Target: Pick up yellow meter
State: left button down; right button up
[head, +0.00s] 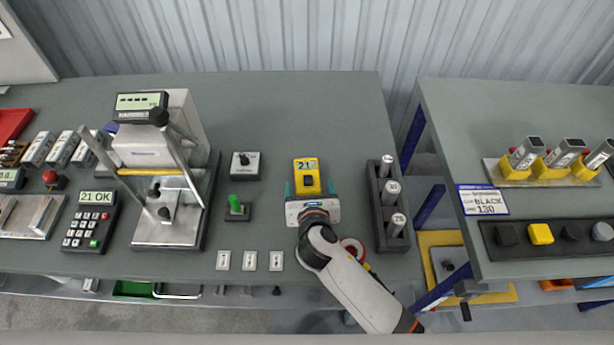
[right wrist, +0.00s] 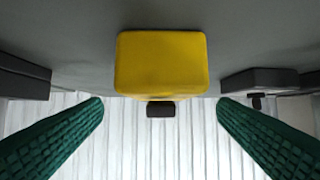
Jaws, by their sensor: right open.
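The yellow meter (head: 307,172) lies on the grey table in the head view, with a small display at its far end and a dark knob on its face. In the right wrist view the yellow meter (right wrist: 161,63) is centred between the two green fingers. My right gripper (head: 308,187) is open, with one finger on each side of the meter's near part. In the right wrist view the gripper (right wrist: 160,112) shows a gap between each finger and the meter. My left gripper is not in view.
A rack of grey cylinders (head: 388,205) stands close to the right. A green-knobbed switch (head: 236,207) and a dark-knobbed box (head: 245,165) are to the left, beside a test stand (head: 165,232). Three small plates (head: 249,261) lie near the front edge. Table behind the meter is clear.

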aim_at(308, 181)
jog(key=shift+w+f, duration=0.15)
jog(key=shift+w, duration=0.25)
jog(key=shift+w+f, duration=0.1)
jog(key=shift+w, duration=0.25)
jog(key=x, duration=0.4)
jog(key=shift+a+p, duration=0.1)
jog(key=shift+p, duration=0.25)
jog(key=shift+w+f, duration=0.15)
jog(key=shift+c, duration=0.8)
jog(key=c, duration=1.1)
notch_tip(308, 181, up, 10)
jog(key=shift+r, duration=0.1)
jog(key=shift+c, duration=0.2)
pick_arm(q)
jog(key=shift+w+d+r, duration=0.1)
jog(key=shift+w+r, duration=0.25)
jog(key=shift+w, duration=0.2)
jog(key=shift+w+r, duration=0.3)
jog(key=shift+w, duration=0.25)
jog(key=shift+p, duration=0.3)
